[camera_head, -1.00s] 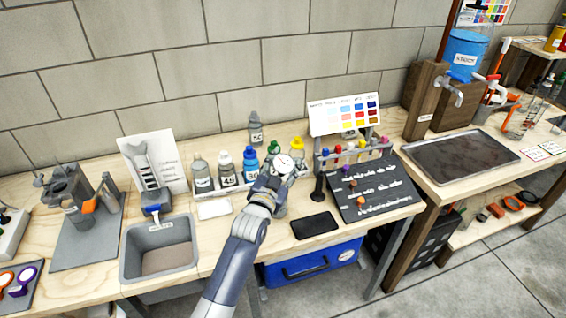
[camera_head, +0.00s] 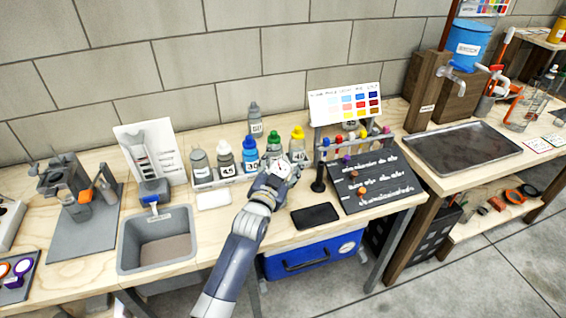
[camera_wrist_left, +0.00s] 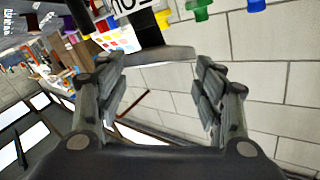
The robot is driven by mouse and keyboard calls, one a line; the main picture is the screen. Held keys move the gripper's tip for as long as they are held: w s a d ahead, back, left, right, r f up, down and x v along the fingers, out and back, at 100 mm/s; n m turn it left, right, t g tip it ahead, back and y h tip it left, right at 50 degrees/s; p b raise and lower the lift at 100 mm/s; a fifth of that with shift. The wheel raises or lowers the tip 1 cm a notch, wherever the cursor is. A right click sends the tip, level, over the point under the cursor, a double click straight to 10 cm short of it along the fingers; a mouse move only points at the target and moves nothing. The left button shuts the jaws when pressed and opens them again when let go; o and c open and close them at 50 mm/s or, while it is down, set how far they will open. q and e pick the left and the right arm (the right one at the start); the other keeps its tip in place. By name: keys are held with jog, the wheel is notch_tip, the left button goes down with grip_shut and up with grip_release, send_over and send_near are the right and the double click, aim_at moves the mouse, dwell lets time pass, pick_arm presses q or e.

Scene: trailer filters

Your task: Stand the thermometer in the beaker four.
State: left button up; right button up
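A round dial thermometer (camera_head: 283,168) with a white face and a red mark is at my left gripper (camera_head: 286,172), above the bench in front of the bottle row. In the left wrist view, the pale edge of its round head (camera_wrist_left: 165,55) spans the space between the fingertips of my left gripper (camera_wrist_left: 160,78). The fingers look closed against its sides, and the stem is hard to make out. Clear glassware (camera_head: 522,108) stands on the bench at the far right; its labels are too small to read, so I cannot tell which is beaker four. My right gripper is not in view.
Several capped bottles (camera_head: 225,160) stand behind the gripper. A black stand (camera_head: 318,178), a dark sloped board (camera_head: 370,180) and a tube rack (camera_head: 352,140) are to its right. A grey sink (camera_head: 157,240) is at left. A shallow tray (camera_head: 465,148) lies on the right bench.

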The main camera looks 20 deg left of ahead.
pick_arm(q)
jog(key=s+a+f+n+g, duration=0.1)
jog(key=s+f+g, duration=0.35)
jog(key=s, duration=0.95)
jog(key=s+a+f+n+g, duration=0.1)
jog(key=s+f+g, duration=0.35)
jog(key=s, duration=0.95)
jog(key=s+f+n+g, duration=0.1)
jog(key=s+f+g, duration=0.35)
jog(key=s, duration=0.95)
notch_tip(320, 180, down, 28)
jog(key=s+g, duration=0.2)
jog(key=s+a+f+g, duration=0.1)
jog(key=s+a+f, duration=0.2)
jog(key=s+f, duration=1.1)
jog(key=s, duration=0.2)
jog(key=shift+s+a+y, duration=0.15)
jog(key=shift+s+y, duration=0.15)
jog(key=shift+f, duration=0.1)
dwell(0.4)
